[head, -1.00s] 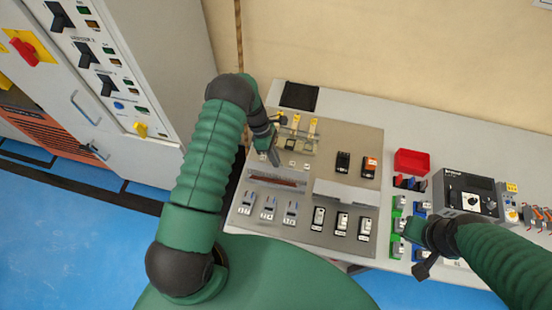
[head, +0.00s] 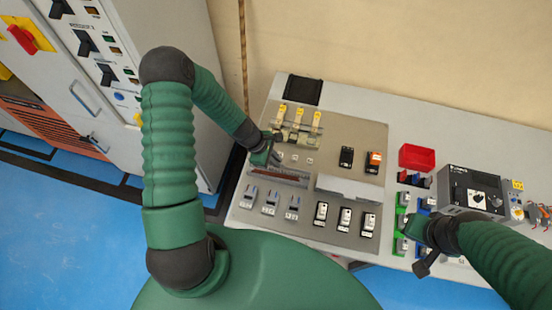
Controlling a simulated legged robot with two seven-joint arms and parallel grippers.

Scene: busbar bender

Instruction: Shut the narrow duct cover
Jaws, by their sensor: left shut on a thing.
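On the grey-beige panel (head: 330,150), the left duct (head: 280,178) is open and shows reddish-brown wiring inside. A thin grey strip along its far edge looks like the narrow duct cover (head: 290,172), standing open. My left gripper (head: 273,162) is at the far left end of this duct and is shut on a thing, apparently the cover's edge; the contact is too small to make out. My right gripper (head: 424,266) hangs over the table's front edge, away from the duct; its jaws cannot be made out.
A second light-grey cover (head: 348,189) lies to the right of the duct. Breakers (head: 343,218) line the near side, and yellow-topped parts (head: 299,118) stand behind. A red bin (head: 417,157) and a dark device (head: 470,190) are on the right. A cabinet (head: 110,70) stands left.

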